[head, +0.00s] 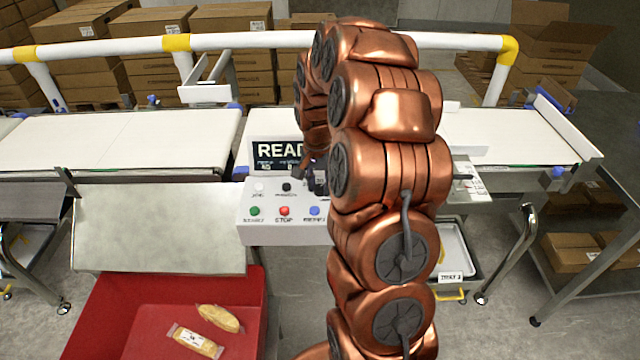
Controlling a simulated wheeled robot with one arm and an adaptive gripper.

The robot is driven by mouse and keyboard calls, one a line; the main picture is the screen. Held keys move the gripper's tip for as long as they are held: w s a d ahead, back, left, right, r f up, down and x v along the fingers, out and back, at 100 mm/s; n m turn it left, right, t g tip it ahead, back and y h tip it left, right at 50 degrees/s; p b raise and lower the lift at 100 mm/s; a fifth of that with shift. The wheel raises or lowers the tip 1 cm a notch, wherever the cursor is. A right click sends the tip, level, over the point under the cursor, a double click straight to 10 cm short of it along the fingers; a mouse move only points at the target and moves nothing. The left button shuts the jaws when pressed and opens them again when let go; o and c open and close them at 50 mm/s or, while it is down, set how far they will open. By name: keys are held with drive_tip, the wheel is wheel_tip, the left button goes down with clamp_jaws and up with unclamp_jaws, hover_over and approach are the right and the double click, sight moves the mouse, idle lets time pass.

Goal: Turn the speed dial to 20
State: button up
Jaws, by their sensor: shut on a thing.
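The control box (285,232) is light grey, with a READY display above it. My gripper (314,182) is at the right part of its top panel, pointing down, and shut on the speed dial there. The dial, its scale and its pointer are hidden by my gripper and copper arm, so its setting cannot be read. A small black knob (287,187) and a white button (258,187) are on the panel to the left. In front are a green button (255,211), a red stop button (284,211) and a blue button (314,211).
White conveyor belts (120,140) run behind the box, with a white rail (110,47) beyond. A red bin (100,310) with two wrapped items is at the lower left. A grey tray (455,245) is right of my arm.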

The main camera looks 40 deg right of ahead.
clamp_jaws()
drive_tip(key=shift+b, duration=0.3)
drive_tip(key=shift+f+n+b, duration=0.15)
drive_tip(key=shift+n+b, duration=0.7)
drive_tip(key=shift+n, duration=0.15)
drive_tip(key=n+b, duration=0.2)
drive_tip(key=shift+n, duration=0.3)
drive_tip(key=n+b, duration=0.2)
drive_tip(key=n, duration=0.1)
drive_tip(key=shift+s+n, duration=0.1)
drive_tip(key=shift+n, duration=0.3)
drive_tip(key=n+b, duration=0.1)
drive_tip(key=n, duration=0.3)
drive_tip(key=shift+n+t+b, duration=0.3)
drive_tip(key=shift+n+b, duration=0.05)
drive_tip(key=shift+n, duration=2.45)
